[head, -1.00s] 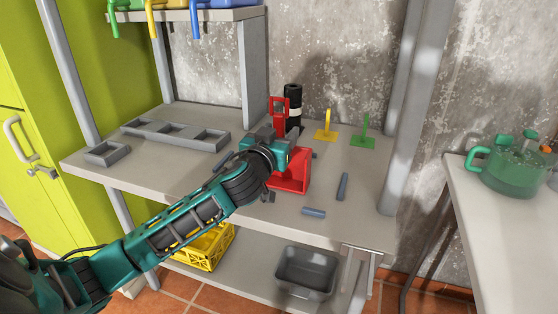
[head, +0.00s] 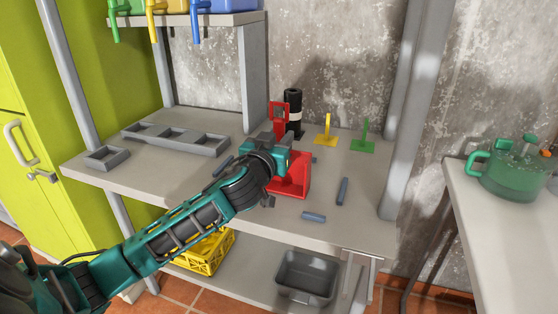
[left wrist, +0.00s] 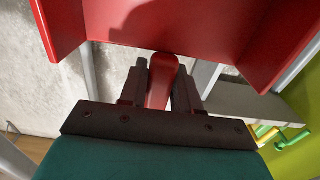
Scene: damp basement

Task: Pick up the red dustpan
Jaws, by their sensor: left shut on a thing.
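The red dustpan (head: 292,184) is at the middle of the shelf board in the head view, partly hidden by my left gripper (head: 277,150). In the left wrist view the dustpan's wide red pan (left wrist: 180,22) fills the top. Its red handle (left wrist: 161,82) sits between the two dark fingers of my left gripper (left wrist: 160,90), which are shut on it. I cannot tell whether the dustpan still touches the board. My right gripper is not in view.
A red holder (head: 279,112) and a black cylinder (head: 293,110) stand behind the gripper. Yellow (head: 326,135) and green (head: 363,142) upright pieces stand to the right. Small blue-grey bars (head: 342,190) lie nearby. A grey divided tray (head: 176,138) is at left. A grey post (head: 412,110) rises at right.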

